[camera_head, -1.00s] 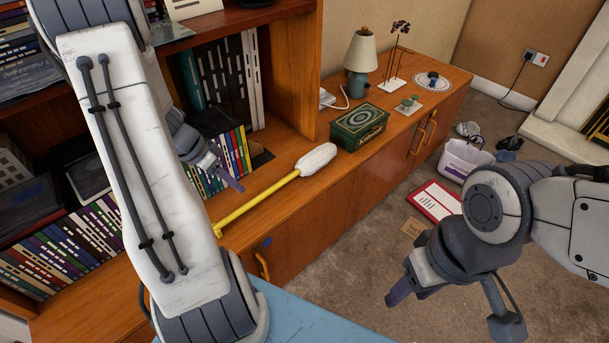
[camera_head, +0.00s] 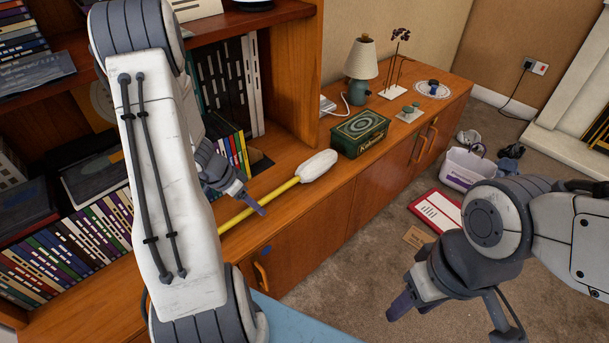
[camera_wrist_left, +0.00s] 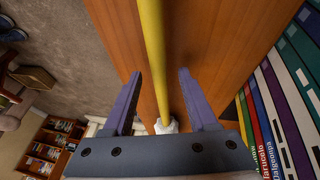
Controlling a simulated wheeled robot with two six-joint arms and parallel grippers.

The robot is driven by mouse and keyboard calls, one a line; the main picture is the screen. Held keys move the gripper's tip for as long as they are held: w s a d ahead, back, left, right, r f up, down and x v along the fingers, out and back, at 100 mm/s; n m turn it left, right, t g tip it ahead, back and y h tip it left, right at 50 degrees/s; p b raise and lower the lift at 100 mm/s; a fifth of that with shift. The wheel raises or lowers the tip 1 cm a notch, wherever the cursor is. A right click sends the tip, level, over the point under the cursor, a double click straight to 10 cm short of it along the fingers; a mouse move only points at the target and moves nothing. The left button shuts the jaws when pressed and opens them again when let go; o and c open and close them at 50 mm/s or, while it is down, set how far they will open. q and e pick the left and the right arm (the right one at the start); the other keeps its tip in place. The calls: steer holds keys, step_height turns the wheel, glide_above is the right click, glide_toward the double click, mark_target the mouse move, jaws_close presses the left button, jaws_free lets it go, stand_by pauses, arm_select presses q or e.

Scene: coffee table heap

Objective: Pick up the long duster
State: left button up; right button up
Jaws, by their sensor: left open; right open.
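The long duster has a yellow handle (camera_head: 283,188) and a white fluffy head (camera_head: 317,165). It lies along the front of the wooden cabinet top (camera_head: 322,200). My left gripper (camera_head: 254,204) is open over the handle in the head view, hiding part of it. In the left wrist view, the yellow handle (camera_wrist_left: 152,40) runs between the spread fingers of the left gripper (camera_wrist_left: 160,76), and the white head (camera_wrist_left: 166,127) shows near the palm. I cannot tell whether the fingers touch it. My right gripper (camera_head: 452,309) is open and empty above the carpet.
A green tin (camera_head: 360,133) stands just beyond the duster head, with a lamp (camera_head: 361,70) behind it. Upright books (camera_head: 236,148) stand on the shelf close to my left gripper. A white basket (camera_head: 467,168) and a red-edged board (camera_head: 437,208) are on the floor.

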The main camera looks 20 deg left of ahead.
arm_select(q)
jaws_close()
steer(key=shift+r, duration=0.15)
steer(key=shift+r, duration=0.3)
step_height(320, 180, up, 4)
steer(key=shift+f+p, duration=0.15)
steer(key=shift+p, duration=0.65)
steer(key=s+d+r+b, duration=0.4)
steer(key=s+d+r, duration=0.2)
steer(key=s+d, duration=0.1)
steer(key=shift+s+d+r, duration=0.25)
steer(key=shift+s+d, duration=0.1)
steer(key=shift+d, duration=0.5)
